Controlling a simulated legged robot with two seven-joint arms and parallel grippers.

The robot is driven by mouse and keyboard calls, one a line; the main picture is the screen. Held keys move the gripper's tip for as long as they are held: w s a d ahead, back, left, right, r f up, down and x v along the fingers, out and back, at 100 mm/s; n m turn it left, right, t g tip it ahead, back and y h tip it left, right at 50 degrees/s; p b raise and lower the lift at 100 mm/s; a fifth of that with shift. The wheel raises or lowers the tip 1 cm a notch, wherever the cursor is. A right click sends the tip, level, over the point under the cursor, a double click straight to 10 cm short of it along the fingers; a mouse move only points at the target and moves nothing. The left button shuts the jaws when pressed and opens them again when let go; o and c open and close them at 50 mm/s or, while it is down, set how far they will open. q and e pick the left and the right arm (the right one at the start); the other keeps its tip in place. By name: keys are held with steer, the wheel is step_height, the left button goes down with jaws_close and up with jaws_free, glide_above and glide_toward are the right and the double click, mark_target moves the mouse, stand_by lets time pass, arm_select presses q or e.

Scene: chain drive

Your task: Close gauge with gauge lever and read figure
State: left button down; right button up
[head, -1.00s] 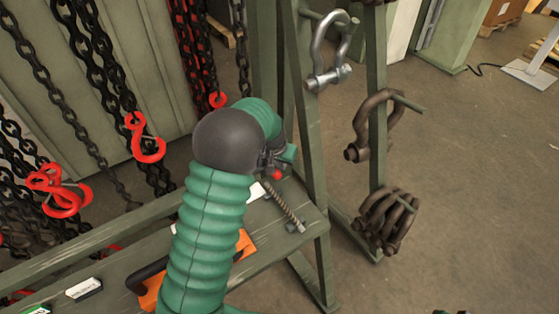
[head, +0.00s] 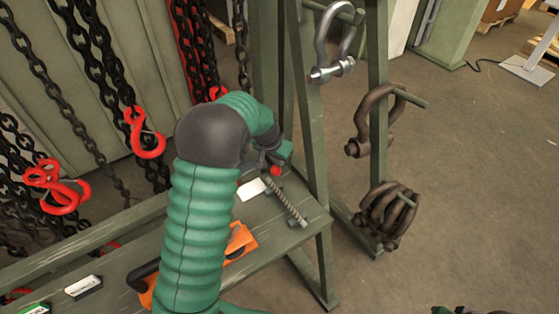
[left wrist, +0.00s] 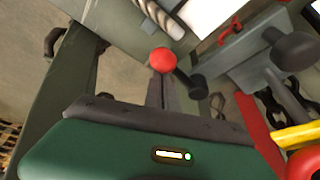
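A small red ball knob (head: 275,171) shows at the end of my left arm, above the bench; it also shows in the left wrist view (left wrist: 163,61). A black-tipped lever (left wrist: 190,84) is right beside it, perhaps the gauge lever. My left gripper (head: 272,158) is at the knob, with its fingers mostly hidden by the wrist. In the left wrist view narrow dark bars run below the knob; I cannot tell whether they are shut on a lever. The gauge figure is not readable. A dark and green part, possibly my right gripper (head: 464,310), is cut off at the bottom edge.
The green bench (head: 290,245) carries a threaded rod (head: 287,204), a white tag (head: 250,189) and an orange tool (head: 241,241). Chains with red hooks (head: 147,135) hang at left. Shackles (head: 333,45) hang on the green rack at right.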

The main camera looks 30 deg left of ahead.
arm_select(q)
steer(key=shift+s+a+f+m+h+b, duration=0.1)
steer(key=shift+s+a+m+h+b, duration=0.1)
steer(key=shift+s+m+b, duration=0.25)
steer(key=shift+s+a+f+m+h+b, duration=0.1)
steer(key=shift+s+a+m+h+b, duration=0.15)
steer(key=shift+m, duration=0.3)
steer(key=shift+s+a+r+m+h, duration=0.15)
steer(key=shift+s+m+h, duration=0.1)
steer(key=shift+s+m, duration=0.4)
steer(key=m, duration=0.1)
steer(key=s+a+m, duration=0.1)
steer(key=m, duration=0.1)
steer(key=shift+r+h, duration=0.1)
steer(key=shift+h, duration=0.3)
steer(key=shift+s+a, duration=0.25)
